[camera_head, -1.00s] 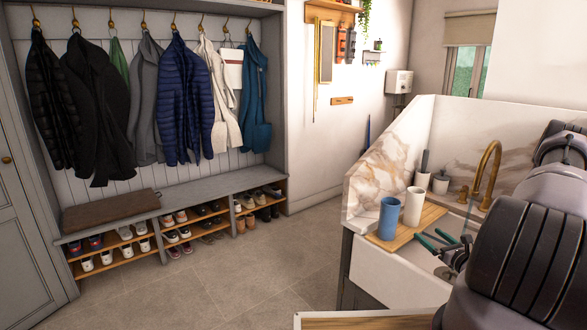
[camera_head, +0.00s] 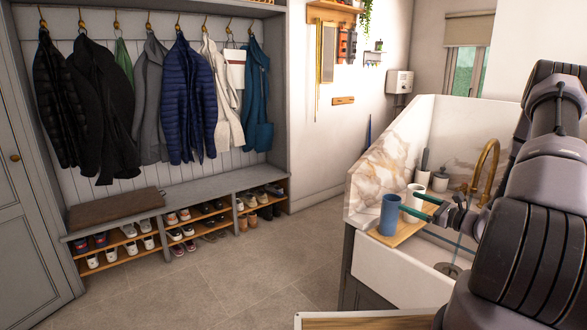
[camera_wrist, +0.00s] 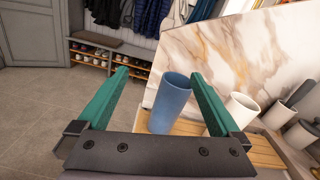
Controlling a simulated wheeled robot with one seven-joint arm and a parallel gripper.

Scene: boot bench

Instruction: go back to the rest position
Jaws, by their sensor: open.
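My gripper (camera_head: 424,206) has green fingers and is open and empty over the sink, near the cups in the head view. In the wrist view its fingers (camera_wrist: 158,85) are spread wide. A blue cup (camera_head: 389,214) stands upright on a wooden board at the sink's edge. In the wrist view the blue cup (camera_wrist: 171,102) appears between the fingers, beyond the gripper body, close to the right finger. I cannot tell whether they touch. A white cup (camera_head: 414,198) stands behind it, partly behind a finger; in the wrist view it is right of the fingers (camera_wrist: 241,112).
The wooden board (camera_head: 408,235) lies across the white sink (camera_head: 385,272). A marble splashback (camera_head: 388,165) and a brass tap (camera_head: 488,165) are close behind. A shoe bench (camera_head: 200,194) stands at the left under hanging coats. The tiled floor (camera_head: 230,275) between is clear.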

